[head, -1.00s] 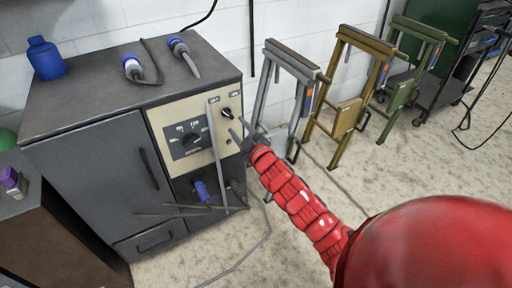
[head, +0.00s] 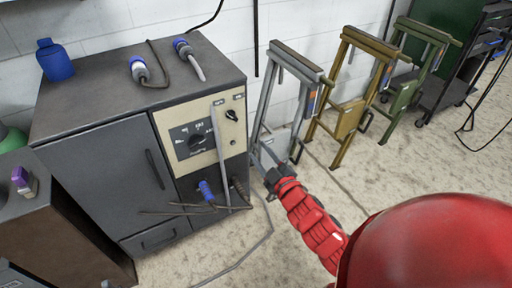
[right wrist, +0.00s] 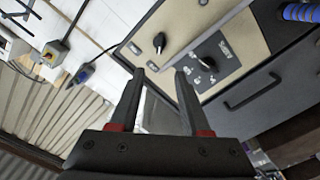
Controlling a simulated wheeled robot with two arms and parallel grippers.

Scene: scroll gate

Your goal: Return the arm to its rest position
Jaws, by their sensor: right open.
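My right arm, red and segmented, reaches from the lower right of the head view. Its gripper (head: 262,158) is open and empty, just right of the grey cabinet's beige control panel (head: 198,142) and apart from it. In the right wrist view the two dark fingers (right wrist: 155,95) are spread with nothing between them. The panel with its knobs also shows there (right wrist: 200,55), beyond the fingertips. My left gripper does not show in the head view.
The grey cabinet (head: 95,165) carries a blue bottle (head: 55,60) and blue plugs (head: 139,70) on top. Cables hang at its front. A grey trestle (head: 290,95), a yellow one (head: 352,95) and a green one (head: 410,85) stand along the wall. Floor (head: 420,165) at right is clear.

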